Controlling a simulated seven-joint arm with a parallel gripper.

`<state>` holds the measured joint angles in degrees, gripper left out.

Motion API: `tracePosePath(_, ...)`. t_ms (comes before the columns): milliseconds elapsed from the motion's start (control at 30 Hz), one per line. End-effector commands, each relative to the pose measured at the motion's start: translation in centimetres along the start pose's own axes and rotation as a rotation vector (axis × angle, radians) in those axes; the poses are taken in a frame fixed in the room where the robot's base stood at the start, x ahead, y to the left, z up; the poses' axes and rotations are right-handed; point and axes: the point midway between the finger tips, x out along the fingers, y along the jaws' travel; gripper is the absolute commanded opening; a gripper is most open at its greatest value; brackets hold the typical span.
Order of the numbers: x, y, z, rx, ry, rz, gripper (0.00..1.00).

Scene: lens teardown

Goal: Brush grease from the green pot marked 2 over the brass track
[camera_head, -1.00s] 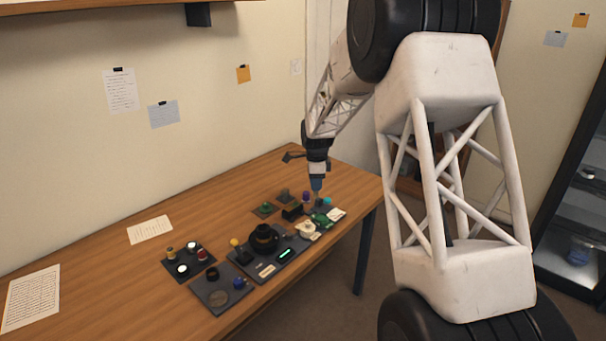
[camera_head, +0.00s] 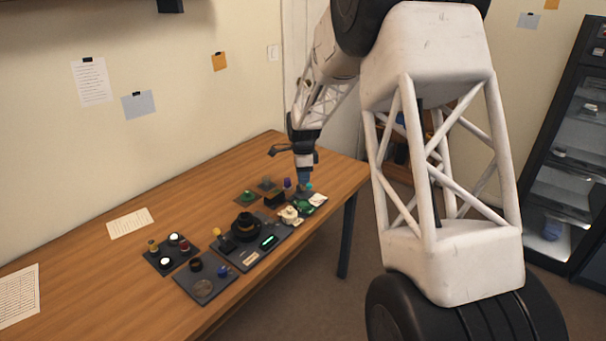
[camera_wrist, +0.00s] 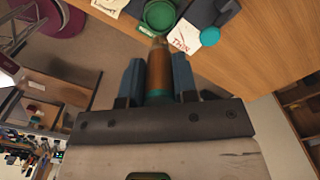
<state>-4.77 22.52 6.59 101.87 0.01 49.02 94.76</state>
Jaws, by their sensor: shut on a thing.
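My gripper (camera_wrist: 160,78) is shut on a brush (camera_wrist: 159,70), whose copper-brown handle runs between the two blue-grey fingers. The brush's far end points at a round green pot (camera_wrist: 158,14) and overlaps its near rim in the wrist view. I cannot tell whether it touches the pot. A small green label sits on the pot's near side; its mark is too small to read. In the head view my gripper (camera_head: 304,182) points down over the green pot (camera_head: 305,208) at the right end of the row of parts. I cannot make out the brass track.
A teal lid (camera_wrist: 210,36) and a lettered card (camera_wrist: 184,38) lie beside the pot near the table edge. A dark tray (camera_head: 258,257) with a black lens part (camera_head: 246,226) and further small trays stand to the left.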

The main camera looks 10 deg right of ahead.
Motion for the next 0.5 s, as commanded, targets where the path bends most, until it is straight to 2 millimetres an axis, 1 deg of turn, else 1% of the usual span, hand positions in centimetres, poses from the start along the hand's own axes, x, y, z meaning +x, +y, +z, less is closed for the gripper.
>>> tracePosePath(500,3.7,0.0,0.0,0.000,0.000,0.001,0.03)
